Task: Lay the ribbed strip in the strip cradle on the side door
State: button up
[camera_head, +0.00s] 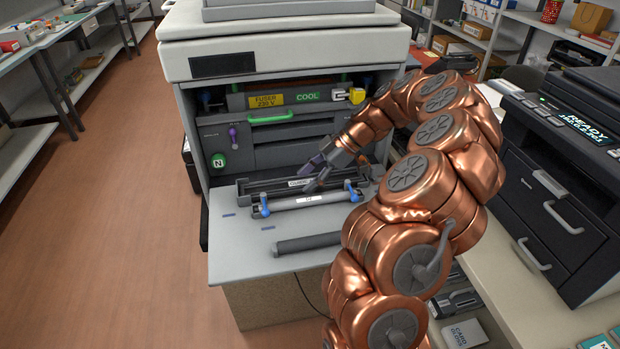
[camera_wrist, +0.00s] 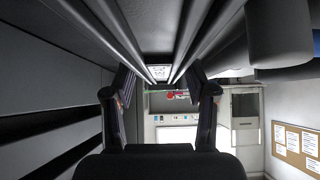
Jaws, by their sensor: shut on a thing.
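The ribbed strip (camera_head: 262,187) is a long dark grey piece with ridges and a small white label, low over the rear of the open side door (camera_head: 235,235). My gripper (camera_head: 316,175) is shut on it near the label. In the wrist view the strip (camera_wrist: 158,73) sits between the fingertips of my gripper (camera_wrist: 160,88). Just in front of the strip is what looks like the strip cradle (camera_head: 308,201), a pale labelled bar with blue end pieces. I cannot tell whether strip and cradle touch. My fingers and arm partly hide the strip's right part.
A dark round bar (camera_head: 307,243) lies across the front of the door. The printer's open bay (camera_head: 270,155) rises behind, with a green handle (camera_head: 270,119). A black printer (camera_head: 560,190) stands right. The door's left front is bare.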

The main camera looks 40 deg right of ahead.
jog(key=shift+f, duration=0.15)
jog(key=o, duration=1.3)
jog(key=shift+o, duration=0.2)
jog(key=shift+r, duration=0.2)
jog(key=shift+r+p, duration=0.4)
jog(key=shift+p, duration=0.35)
jog(key=shift+d+b, duration=0.3)
jog(key=shift+b, duration=0.05)
jog(key=b+v, duration=0.2)
jog(key=v, duration=0.9)
jog(key=shift+s+r, duration=0.1)
jog(key=shift+r, duration=0.05)
